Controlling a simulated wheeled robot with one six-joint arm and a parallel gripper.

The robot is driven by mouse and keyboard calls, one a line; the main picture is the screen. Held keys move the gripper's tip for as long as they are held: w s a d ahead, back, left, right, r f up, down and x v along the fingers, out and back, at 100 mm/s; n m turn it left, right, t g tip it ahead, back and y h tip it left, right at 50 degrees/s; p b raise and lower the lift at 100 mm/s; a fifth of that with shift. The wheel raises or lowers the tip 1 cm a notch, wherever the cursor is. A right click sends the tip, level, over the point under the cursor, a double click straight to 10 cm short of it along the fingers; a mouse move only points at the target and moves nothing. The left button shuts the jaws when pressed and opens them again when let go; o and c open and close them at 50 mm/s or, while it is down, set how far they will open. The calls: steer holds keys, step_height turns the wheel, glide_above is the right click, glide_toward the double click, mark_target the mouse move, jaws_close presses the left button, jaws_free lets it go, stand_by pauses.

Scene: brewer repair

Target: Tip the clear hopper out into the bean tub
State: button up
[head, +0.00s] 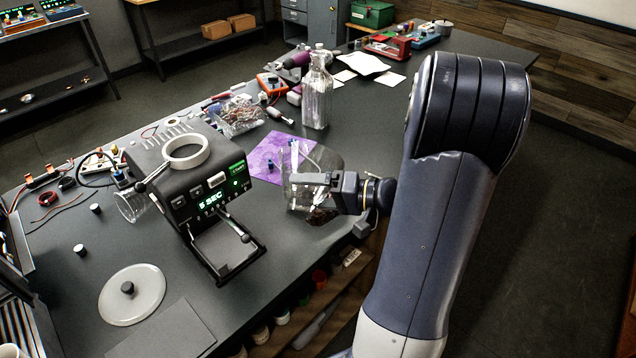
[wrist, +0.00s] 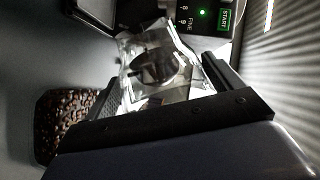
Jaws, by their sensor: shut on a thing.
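My gripper (head: 303,179) is shut on the clear hopper (head: 298,160) and holds it over the bench, right of the brewer. In the wrist view the clear hopper (wrist: 158,65) shows between the two fingers, with the brewer's lit panel beyond it. A rounded container of dark beans (wrist: 62,118), which looks like the bean tub, shows at the left of the wrist view, beside one finger and partly hidden by it. In the head view only some dark brown bits show below my gripper; I cannot tell whether they are in the tub or the hopper.
The black brewer (head: 205,190) stands close to the left of my gripper. A pale lid (head: 132,297) lies at the front left. The bench edge runs just below my gripper.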

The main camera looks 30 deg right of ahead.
mark_target(308, 213)
steer(key=shift+s+a+f+n+b, duration=0.15)
steer(key=shift+n+b, duration=0.45)
steer(key=shift+b, duration=1.1)
steer(key=b, duration=0.3)
steer(key=f+n+b, duration=0.1)
steer(key=b, duration=0.1)
steer(key=shift+s+a+f+n+t+b, duration=0.1)
steer(key=shift+s+f+n+t+b, duration=0.05)
steer(key=shift+f+n+t+b, duration=0.2)
steer(key=shift+r+n+h+b, duration=0.1)
steer(key=shift+n+h+b, duration=0.2)
steer(key=shift+b, duration=0.6)
steer(key=n+b, duration=0.1)
steer(key=b, duration=0.2)
steer(key=n+b, duration=0.1)
steer(key=b, duration=0.3)
steer(key=shift+s+a+t+b, duration=0.25)
steer(key=shift+s+t+b, duration=0.05)
steer(key=shift+t, duration=0.05)
